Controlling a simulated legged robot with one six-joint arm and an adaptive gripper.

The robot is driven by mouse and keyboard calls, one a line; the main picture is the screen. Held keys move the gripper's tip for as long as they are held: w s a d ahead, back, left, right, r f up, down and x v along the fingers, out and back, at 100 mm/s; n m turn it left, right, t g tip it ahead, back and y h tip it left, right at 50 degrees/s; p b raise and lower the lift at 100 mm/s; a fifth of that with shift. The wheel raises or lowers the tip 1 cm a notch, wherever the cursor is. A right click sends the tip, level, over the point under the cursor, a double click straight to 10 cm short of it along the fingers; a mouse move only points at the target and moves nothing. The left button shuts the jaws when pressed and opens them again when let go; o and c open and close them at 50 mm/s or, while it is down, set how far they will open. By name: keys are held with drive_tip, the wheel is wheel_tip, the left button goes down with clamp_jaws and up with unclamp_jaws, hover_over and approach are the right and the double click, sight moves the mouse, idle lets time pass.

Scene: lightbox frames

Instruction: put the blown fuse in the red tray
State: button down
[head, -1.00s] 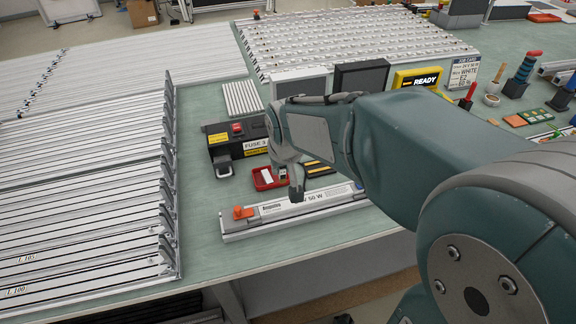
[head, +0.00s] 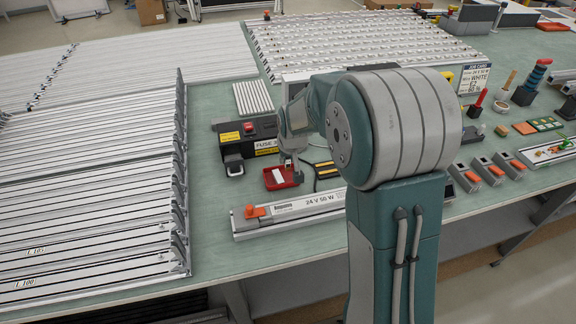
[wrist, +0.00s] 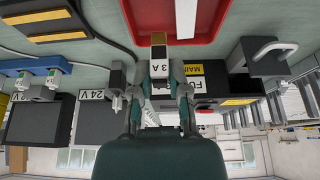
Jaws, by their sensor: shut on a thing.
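My gripper (wrist: 160,88) is shut on a small fuse (wrist: 159,71) with a white label reading "3 A" and a brass-coloured end. In the wrist view the fuse's end overlaps the near rim of the red tray (wrist: 203,38); I cannot tell whether they touch. In the head view my gripper (head: 296,166) is over the right part of the red tray (head: 271,184), and the held fuse is hard to make out. A white patch shows inside the tray there. The black fuse box (head: 228,148), with "FUSE 3" label and red switch, stands behind the tray.
A long lamp rail (head: 290,211) labelled "24 V 50 W" lies in front of the tray. A black block with yellow stripes (head: 327,170) is right of it. Stacked profiles (head: 90,200) fill the left. My arm hides the middle of the bench.

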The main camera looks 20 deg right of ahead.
sight(289, 166)
drive_tip(key=shift+w+f, duration=0.15)
drive_tip(key=shift+f, duration=0.1)
drive_tip(key=shift+w+d+f, duration=0.1)
drive_tip(key=shift+d+f, duration=0.2)
drive_tip(key=shift+f, duration=0.55)
drive_tip(key=shift+w+d+f, duration=0.1)
drive_tip(key=shift+d+f, duration=0.2)
drive_tip(key=shift+f, duration=0.5)
drive_tip(key=shift+a, duration=0.1)
drive_tip(key=shift+a+f, duration=0.1)
drive_tip(key=c, duration=0.6)
unclamp_jaws()
drive_tip(key=shift+a, duration=0.2)
drive_tip(key=shift+d, duration=0.2)
